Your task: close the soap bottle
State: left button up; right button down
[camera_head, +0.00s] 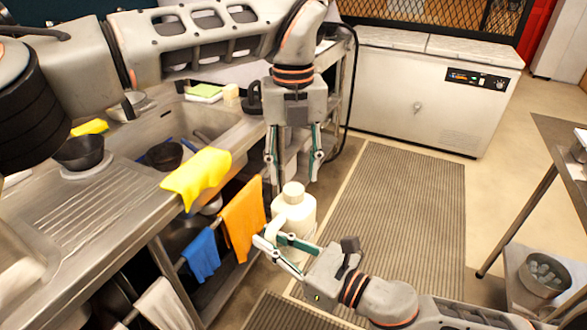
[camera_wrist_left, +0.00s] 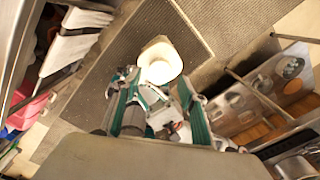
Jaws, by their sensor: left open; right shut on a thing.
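The soap bottle (camera_head: 296,212) is cream-coloured and roughly upright, held in the air in front of the sink counter. A round cream top (camera_head: 293,190) shows on it; I cannot tell whether this is a seated cap or a bare neck. My right gripper (camera_head: 275,240) is shut on the bottle's lower body from the front. My left gripper (camera_head: 294,172) points down above the bottle, fingers open and apart, with nothing visible between them. The left wrist view shows the pale bottle (camera_wrist_left: 160,62) beyond the open left fingers (camera_wrist_left: 155,85).
The steel sink counter (camera_head: 105,205) is at the left, with a yellow cloth (camera_head: 198,176) over its edge. Orange (camera_head: 243,218) and blue (camera_head: 201,256) towels hang below. A ribbed mat (camera_head: 400,215) covers the floor. A steel table (camera_head: 560,140) stands at the right.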

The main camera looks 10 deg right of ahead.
aim_at(294, 189)
pick_arm(q)
jog(key=r+n, duration=0.1)
jog(key=n, duration=0.2)
jog(key=shift+d+r, duration=0.15)
jog(key=shift+r, duration=0.2)
jog(key=r+n, duration=0.1)
jog(key=n, duration=0.2)
jog(key=shift+r+n, duration=0.4)
jog(key=shift+f, duration=4)
